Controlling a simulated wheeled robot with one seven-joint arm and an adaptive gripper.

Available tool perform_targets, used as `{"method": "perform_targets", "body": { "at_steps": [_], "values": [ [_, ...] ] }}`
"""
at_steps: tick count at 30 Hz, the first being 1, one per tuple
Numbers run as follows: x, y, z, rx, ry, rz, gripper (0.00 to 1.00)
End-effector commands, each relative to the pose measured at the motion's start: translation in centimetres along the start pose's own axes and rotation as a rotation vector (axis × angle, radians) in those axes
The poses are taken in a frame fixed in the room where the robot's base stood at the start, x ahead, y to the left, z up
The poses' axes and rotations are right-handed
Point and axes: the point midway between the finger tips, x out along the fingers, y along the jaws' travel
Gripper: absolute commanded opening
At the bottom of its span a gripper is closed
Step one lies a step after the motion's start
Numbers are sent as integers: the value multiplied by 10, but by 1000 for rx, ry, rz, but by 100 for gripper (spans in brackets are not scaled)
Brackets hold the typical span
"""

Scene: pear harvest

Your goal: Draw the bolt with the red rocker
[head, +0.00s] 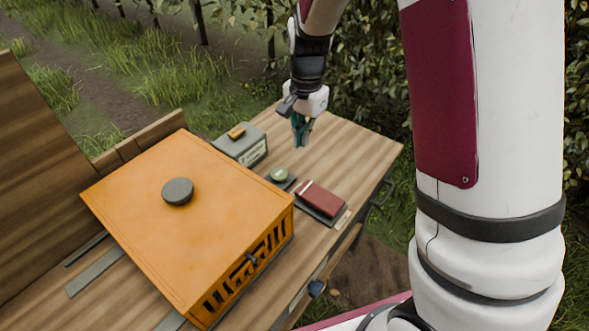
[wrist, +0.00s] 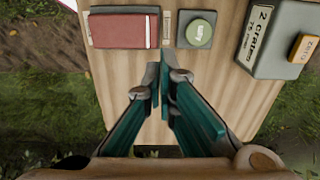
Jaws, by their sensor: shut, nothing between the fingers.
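The red rocker (head: 320,197) is a broad dark-red plate in a dark frame near the right edge of the wooden bench. It shows in the wrist view (wrist: 122,30) at the upper left, with a pale strip along one edge. My gripper (head: 301,143) hangs above the bench, beyond the rocker in the head view. In the wrist view its teal fingers (wrist: 165,85) are together and empty, below and to the right of the rocker, apart from it. The orange cabinet (head: 200,210) stands on the bench. I cannot make out the bolt itself for sure.
A green round button (head: 279,175) sits beside the rocker; it also shows in the wrist view (wrist: 198,33). The bench top (head: 345,150) at the right is clear.

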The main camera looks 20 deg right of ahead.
Motion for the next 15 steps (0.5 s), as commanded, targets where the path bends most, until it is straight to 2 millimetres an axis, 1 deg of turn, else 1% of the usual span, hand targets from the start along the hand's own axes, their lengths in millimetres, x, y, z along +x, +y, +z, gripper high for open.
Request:
{"method": "perform_targets", "body": {
  "at_steps": [1, 3, 15],
  "values": [
    [5, -2, -2, 9, -1, 5, 0],
    [8, -3, -2, 16, -1, 8, 0],
    [10, -3, -2, 18, -1, 9, 0]
  ]
}}
